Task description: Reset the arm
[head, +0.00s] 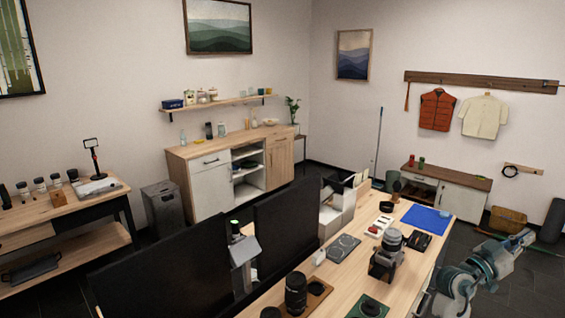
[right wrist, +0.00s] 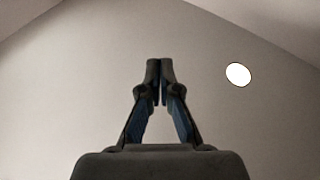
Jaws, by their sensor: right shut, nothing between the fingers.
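My right gripper (right wrist: 160,72) shows in the right wrist view with its two dark fingertips together and nothing between them. My left arm and left gripper are not visible in the head view.
A wooden desk (head: 405,282) carries a camera (head: 388,246), a lens (head: 296,291), a blue mat (head: 426,219) and other small items. Two dark panels (head: 288,228) stand along its far side.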

